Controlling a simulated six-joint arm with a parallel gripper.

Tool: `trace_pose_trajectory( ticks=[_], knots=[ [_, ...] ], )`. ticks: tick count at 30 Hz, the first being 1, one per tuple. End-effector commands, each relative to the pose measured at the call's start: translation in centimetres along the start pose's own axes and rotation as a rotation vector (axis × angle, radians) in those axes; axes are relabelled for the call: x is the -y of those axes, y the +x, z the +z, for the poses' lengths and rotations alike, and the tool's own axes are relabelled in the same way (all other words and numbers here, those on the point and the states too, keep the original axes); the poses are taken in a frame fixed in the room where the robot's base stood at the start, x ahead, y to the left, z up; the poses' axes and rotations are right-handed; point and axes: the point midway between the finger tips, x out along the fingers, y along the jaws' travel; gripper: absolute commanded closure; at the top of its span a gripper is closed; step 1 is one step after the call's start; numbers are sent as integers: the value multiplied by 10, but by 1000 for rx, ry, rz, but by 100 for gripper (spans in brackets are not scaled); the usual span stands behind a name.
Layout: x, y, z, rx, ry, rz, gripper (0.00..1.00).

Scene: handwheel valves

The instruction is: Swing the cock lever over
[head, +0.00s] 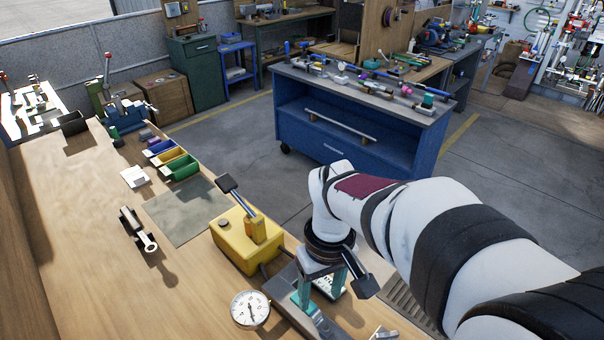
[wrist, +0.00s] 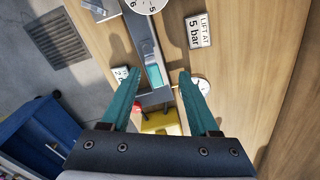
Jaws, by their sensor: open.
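My gripper (head: 318,297) points down over the front of the wooden bench, its teal fingers apart. In the wrist view my gripper (wrist: 158,75) is open, with a long grey bar (wrist: 143,32) running between and beyond the fingertips. A teal piece lies on this bar between the fingers; I see no contact. I cannot tell for sure whether this is the cock lever. A yellow box (head: 238,248) with a yellow post and a dark-ended lever (head: 232,189) stands behind and left of my gripper. The yellow box (wrist: 158,123) is partly hidden in the wrist view.
A white dial gauge (head: 250,309) lies left of my gripper. A placard reading "LIFT AT 5 bar" (wrist: 200,30) lies on the bench. A metal tool (head: 138,230) and coloured bins (head: 172,160) are farther left. A blue workbench (head: 350,145) stands across the floor.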

Motion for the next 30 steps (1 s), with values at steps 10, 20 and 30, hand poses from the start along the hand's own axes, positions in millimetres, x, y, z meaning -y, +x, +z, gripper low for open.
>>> trace_pose_trajectory(
  ticks=[10,20,30],
  knots=[
    [1,47,-72,10,-387,42,39],
    [0,78,-71,13,-382,40,39],
    [-2,119,-70,13,-380,39,39]
  ],
)
